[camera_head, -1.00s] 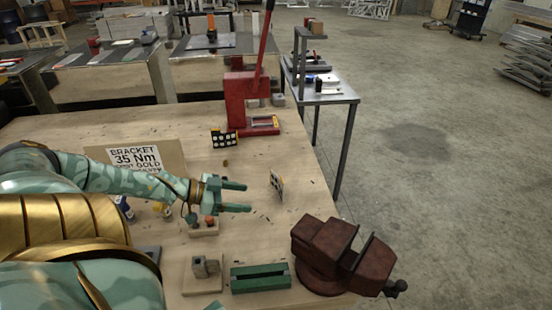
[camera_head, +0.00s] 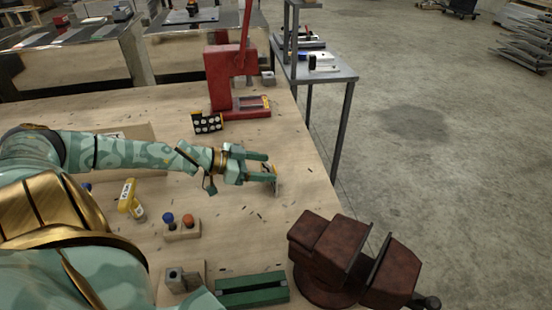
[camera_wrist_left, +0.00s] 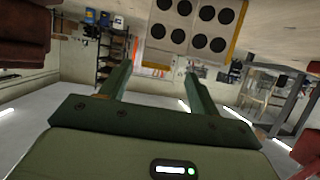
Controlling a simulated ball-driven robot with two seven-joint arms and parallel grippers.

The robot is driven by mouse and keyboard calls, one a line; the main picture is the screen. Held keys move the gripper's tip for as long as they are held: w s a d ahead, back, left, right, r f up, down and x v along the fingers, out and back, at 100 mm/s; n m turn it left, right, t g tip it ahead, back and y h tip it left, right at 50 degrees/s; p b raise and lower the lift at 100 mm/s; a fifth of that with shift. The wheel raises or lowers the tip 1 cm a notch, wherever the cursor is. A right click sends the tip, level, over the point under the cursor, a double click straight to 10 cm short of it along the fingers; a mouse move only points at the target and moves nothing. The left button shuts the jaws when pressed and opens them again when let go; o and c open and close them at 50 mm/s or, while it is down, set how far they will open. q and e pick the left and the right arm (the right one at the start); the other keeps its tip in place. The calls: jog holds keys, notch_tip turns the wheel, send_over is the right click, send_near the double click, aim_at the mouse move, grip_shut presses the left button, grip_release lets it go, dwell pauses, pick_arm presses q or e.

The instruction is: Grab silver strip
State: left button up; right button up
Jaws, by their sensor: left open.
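A pale, silvery strip with dark round holes and a yellow edge (camera_head: 275,186) stands on the wooden bench at the fingertips of my left gripper (camera_head: 269,167). In the head view the fingers partly hide it. In the left wrist view the strip (camera_wrist_left: 193,27) fills the top middle, just beyond the fingers of the left gripper (camera_wrist_left: 157,70). The fingers are open, with a clear gap and nothing gripped. Whether they touch the strip I cannot tell. My right gripper is not in view.
A dark plate with white dots (camera_head: 208,123) stands behind, by a red press (camera_head: 232,80). A brown vise (camera_head: 345,262) and a green block (camera_head: 252,290) are at the front. A button box (camera_head: 182,230) and a yellow item (camera_head: 128,196) lie left. Bare bench surrounds the strip.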

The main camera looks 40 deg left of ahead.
aim_at(274, 169)
pick_arm(q)
jog(key=shift+w+d+f, duration=0.15)
jog(key=shift+w+d, duration=0.1)
jog(key=shift+d, duration=0.05)
jog(key=shift+b+x, duration=1.35)
jog(key=shift+x, duration=1)
jog(key=shift+d, duration=0.15)
jog(key=c, duration=0.9)
jog(key=shift+c, duration=1.2)
